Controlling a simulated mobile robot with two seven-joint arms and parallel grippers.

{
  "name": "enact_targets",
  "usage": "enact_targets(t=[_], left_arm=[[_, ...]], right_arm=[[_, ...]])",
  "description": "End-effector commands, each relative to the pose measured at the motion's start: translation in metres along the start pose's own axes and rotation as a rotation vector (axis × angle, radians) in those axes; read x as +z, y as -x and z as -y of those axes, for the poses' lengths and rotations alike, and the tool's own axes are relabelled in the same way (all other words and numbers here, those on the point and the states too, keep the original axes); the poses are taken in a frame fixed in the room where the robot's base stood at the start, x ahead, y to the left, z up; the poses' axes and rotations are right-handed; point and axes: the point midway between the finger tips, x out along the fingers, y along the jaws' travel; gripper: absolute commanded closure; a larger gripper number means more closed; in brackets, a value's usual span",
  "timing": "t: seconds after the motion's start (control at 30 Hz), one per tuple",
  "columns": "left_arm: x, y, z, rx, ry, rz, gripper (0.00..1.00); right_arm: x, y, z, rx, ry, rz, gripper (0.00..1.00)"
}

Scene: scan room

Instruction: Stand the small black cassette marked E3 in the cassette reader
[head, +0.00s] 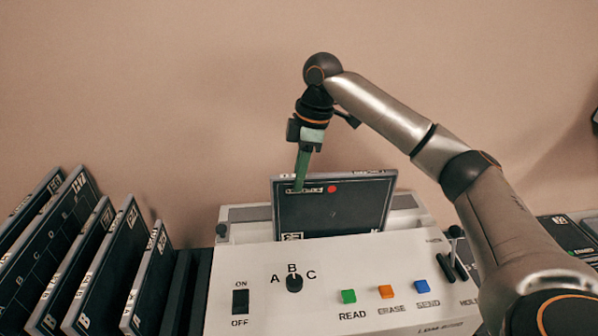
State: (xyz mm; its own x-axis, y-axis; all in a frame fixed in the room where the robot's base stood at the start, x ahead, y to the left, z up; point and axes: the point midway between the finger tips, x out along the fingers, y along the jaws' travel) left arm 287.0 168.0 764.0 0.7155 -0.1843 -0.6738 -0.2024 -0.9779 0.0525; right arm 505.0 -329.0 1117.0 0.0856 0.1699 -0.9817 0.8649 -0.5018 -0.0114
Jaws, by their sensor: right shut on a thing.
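A black cassette (333,212) with a grey edge and a red dot stands upright, slightly tilted, at the top of the cassette reader (337,262). Its lower edge is hidden behind the reader's front panel, so I cannot tell how deep it sits. Its marking is too small to read. My right gripper (300,184) comes down from above and is shut on the cassette's upper left edge. My left gripper is not in view.
Several dark cassettes (123,262) lean in a rack at the left. The reader's front has an ON/OFF switch (240,302), a black knob (294,283) and coloured buttons (386,292). More dark cassettes (566,235) lie at the right, behind my right arm. The wall behind is bare.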

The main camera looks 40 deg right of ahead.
Motion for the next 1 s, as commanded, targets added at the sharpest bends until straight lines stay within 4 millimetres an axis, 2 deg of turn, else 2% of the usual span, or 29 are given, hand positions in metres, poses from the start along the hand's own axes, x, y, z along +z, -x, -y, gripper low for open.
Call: enact_targets(t=[1.0], left_arm=[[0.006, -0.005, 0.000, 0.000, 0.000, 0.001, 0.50]], right_arm=[[0.006, -0.033, -0.001, 0.002, 0.000, -0.001, 1.00]])
